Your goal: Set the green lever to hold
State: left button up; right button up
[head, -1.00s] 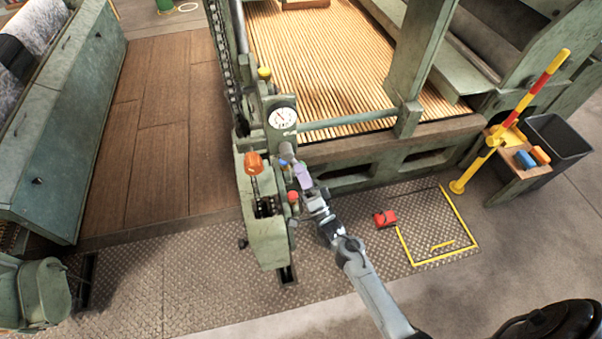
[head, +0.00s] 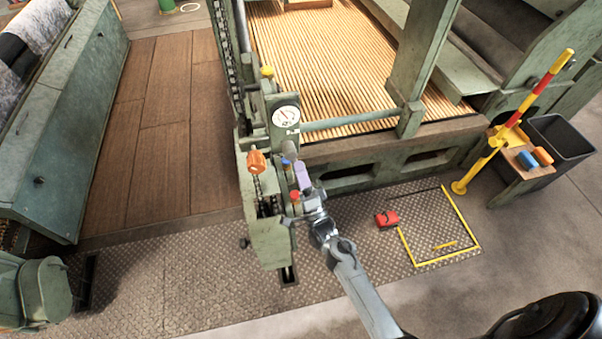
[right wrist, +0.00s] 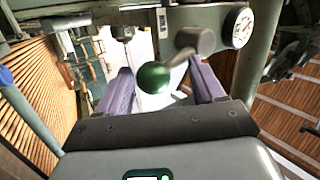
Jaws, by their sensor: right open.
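The green lever's round knob (right wrist: 153,77) shows in the right wrist view, on a short arm from a grey hub (right wrist: 196,40). My right gripper (right wrist: 160,82) is open, with its two purple fingers on either side of the knob. The knob sits between them, with gaps visible at both sides. In the head view my right gripper (head: 302,176) is at the right side of the green control stand (head: 268,240), below the dial. The green knob cannot be made out there. No hold marking is readable. My left gripper is not in view.
An orange-handled lever (head: 257,161) and a red knob (head: 294,195) are close to my right gripper. A white dial (head: 286,115) is above it. A red object (head: 386,218) lies on the floor plate, beside a yellow-marked area. A yellow-red post (head: 495,142) stands at the right.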

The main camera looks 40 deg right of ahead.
jog(key=shift+o, duration=0.6)
jog(key=shift+w, duration=0.1)
jog(key=shift+f, duration=0.1)
jog(key=shift+s, duration=0.2)
jog(key=shift+f, duration=0.1)
jog(key=v, duration=1)
jog(key=shift+s, duration=0.25)
jog(key=shift+f, duration=0.25)
